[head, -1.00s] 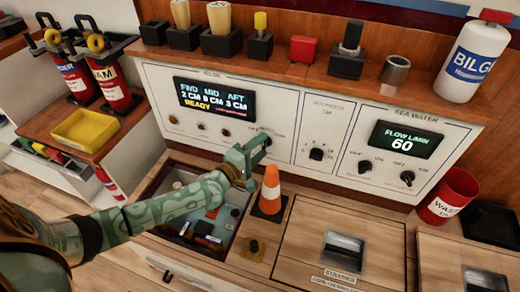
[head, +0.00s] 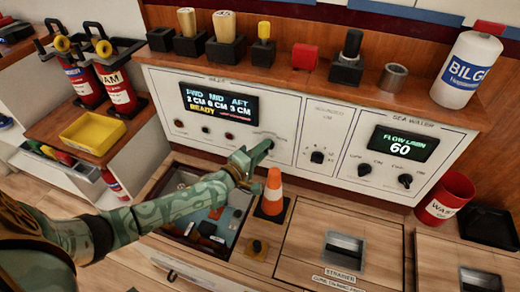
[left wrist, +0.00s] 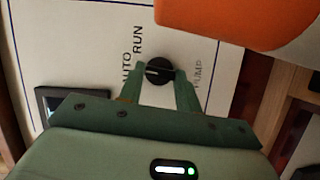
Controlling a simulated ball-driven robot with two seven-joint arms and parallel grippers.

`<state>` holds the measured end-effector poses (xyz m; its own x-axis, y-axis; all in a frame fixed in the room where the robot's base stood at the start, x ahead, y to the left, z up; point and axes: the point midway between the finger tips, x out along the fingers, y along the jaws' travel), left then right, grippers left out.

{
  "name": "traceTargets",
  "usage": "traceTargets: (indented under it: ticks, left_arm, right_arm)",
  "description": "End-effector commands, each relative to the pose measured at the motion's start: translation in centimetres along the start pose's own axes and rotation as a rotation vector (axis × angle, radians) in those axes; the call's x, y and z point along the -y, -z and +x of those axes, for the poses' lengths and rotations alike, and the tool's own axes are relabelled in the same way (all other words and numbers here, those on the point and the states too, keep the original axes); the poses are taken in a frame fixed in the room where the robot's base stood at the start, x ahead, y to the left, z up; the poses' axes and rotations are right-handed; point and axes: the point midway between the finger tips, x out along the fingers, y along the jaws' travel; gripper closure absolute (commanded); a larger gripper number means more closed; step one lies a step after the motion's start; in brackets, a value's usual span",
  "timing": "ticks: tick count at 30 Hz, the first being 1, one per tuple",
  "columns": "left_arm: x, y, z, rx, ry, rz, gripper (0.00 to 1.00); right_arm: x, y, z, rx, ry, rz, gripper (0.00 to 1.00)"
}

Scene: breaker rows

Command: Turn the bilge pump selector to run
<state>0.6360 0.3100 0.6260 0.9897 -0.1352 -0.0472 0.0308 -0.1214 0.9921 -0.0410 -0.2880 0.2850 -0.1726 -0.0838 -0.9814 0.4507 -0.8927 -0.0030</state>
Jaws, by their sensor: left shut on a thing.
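The bilge pump selector is a small black knob (left wrist: 158,71) on the white panel in the left wrist view. The words RUN and AUTO are printed beside it on the left, and PUMP on the right. My left gripper (left wrist: 161,80) is shut on the knob, one green finger on each side. In the head view my left gripper (head: 267,147) reaches the lower part of the bilge panel (head: 285,112), and its fingers hide the knob there. I cannot tell the pointer's exact setting. My right gripper is in neither view.
An orange cone (head: 272,192) stands just below my left gripper and also shows close by in the left wrist view (left wrist: 240,20). An open bilge hatch (head: 192,232) lies under my left forearm. Other knobs (head: 317,157) sit to the right.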

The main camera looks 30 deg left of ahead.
Motion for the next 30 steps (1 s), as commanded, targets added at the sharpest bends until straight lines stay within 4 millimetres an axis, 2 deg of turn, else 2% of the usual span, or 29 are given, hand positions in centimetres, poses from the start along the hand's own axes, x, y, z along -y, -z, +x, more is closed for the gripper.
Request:
traceTargets:
  ticks: [1, 6, 18, 30]
  left_arm:
    - [-0.7, 0.0, -0.1, 0.0, 0.01, 0.026, 0.89]
    - [-1.1, 0.0, -0.1, 0.0, 0.058, 0.145, 0.89]
    - [-0.9, -0.2, 0.0, 0.002, 0.187, 0.448, 0.89]
    - [-0.5, -0.3, 0.0, 0.004, 0.254, 0.604, 0.89]
  right_arm:
    - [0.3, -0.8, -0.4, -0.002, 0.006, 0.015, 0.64]
    - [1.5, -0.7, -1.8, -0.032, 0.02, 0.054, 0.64]
    - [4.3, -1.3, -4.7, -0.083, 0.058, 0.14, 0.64]
    - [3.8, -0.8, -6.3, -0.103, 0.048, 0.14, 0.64]
